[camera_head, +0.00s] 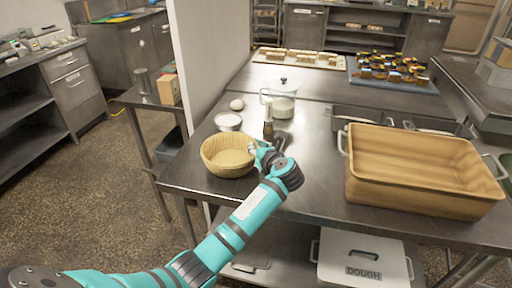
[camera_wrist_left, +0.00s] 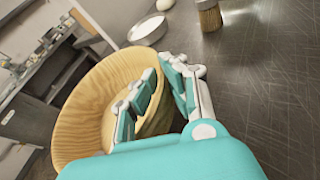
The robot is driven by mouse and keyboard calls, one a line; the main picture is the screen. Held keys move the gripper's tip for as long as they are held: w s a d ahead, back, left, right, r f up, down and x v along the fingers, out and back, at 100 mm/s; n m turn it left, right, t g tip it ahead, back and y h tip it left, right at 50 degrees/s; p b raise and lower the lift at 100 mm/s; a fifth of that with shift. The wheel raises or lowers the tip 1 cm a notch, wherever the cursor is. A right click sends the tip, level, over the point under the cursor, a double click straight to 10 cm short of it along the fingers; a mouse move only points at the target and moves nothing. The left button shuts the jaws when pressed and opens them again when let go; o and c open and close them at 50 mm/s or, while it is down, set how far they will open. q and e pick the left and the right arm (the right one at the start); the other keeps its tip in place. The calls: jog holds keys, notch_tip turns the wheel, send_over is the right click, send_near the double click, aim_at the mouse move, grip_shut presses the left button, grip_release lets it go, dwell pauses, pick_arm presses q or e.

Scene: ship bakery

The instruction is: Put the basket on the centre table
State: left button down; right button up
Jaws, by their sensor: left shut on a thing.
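The basket (camera_head: 228,160) is a round, pale wicker bowl over the front left corner of the steel centre table (camera_head: 300,192). I cannot tell whether it rests on the top or hangs just above it. My left gripper (camera_head: 260,155) is shut on the basket's right rim. In the left wrist view the basket (camera_wrist_left: 75,115) looks tilted, and the fingers (camera_wrist_left: 160,88) straddle its wall, hiding part of its inside. My right gripper is not in view.
A white bowl (camera_head: 228,121), an egg-like ball (camera_head: 237,104), a brush (camera_head: 268,130) and a clear pot (camera_head: 282,104) stand behind the basket. A large tan tub (camera_head: 420,190) fills the table's right side. A white partition (camera_head: 200,60) rises at the left.

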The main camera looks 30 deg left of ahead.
pick_arm(q)
jog(key=shift+r, duration=0.1)
jog(key=c, duration=1.5)
grip_release()
jog(key=v, duration=1.2)
